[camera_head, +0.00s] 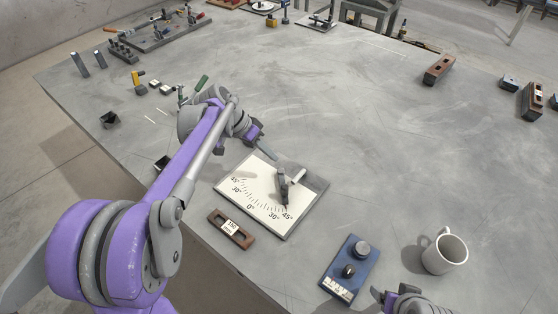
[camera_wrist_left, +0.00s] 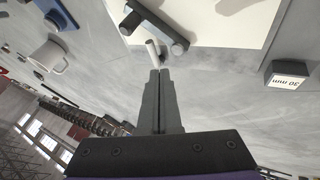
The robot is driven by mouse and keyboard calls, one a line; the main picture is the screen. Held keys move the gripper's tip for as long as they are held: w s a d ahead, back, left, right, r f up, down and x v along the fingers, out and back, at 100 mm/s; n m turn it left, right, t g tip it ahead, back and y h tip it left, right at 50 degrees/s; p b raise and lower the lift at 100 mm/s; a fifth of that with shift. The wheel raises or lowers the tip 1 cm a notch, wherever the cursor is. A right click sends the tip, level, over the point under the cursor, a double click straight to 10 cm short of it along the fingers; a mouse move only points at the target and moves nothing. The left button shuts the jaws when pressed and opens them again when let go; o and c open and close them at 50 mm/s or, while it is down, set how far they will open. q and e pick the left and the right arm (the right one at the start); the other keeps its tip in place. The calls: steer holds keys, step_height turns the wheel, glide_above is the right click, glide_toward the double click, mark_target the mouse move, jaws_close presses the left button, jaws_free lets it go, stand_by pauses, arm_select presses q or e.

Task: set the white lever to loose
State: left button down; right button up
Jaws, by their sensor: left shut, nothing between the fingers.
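The positioner is a white board (camera_head: 246,187) with an angle scale along its near side, set on a grey plate. A dark pivoting arm (camera_head: 283,188) stands on it, and the short white lever (camera_head: 297,176) sticks out beside the arm's top. In the left wrist view, the white lever (camera_wrist_left: 153,48) lies just beyond the fingertips, next to the dark arm (camera_wrist_left: 155,25). My left gripper (camera_head: 272,155) is shut and empty, just behind the board; its closed fingers show in the left wrist view (camera_wrist_left: 160,75). My right gripper (camera_head: 385,296) is partly cut off at the bottom edge.
A brown block with a label (camera_head: 231,228) lies in front of the board. A blue box with knobs (camera_head: 350,267) and a white mug (camera_head: 444,251) stand to the right. Several tools lie at the far left. The table's middle behind the board is clear.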

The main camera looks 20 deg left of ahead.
mark_target(283, 182)
arm_select(q)
steer(key=x, duration=0.9)
steer(key=shift+w+b, duration=0.1)
steer(key=shift+b, duration=0.2)
arm_select(e)
steer(key=shift+f, duration=0.35)
arm_select(q)
steer(key=shift+d, duration=0.1)
arm_select(e)
steer(key=shift+a, duration=0.1)
arm_select(q)
steer(key=shift+s+d+n, duration=0.1)
steer(key=shift+s+n, duration=0.1)
steer(key=shift+n, duration=0.2)
arm_select(e)
steer(key=shift+w+a, duration=0.15)
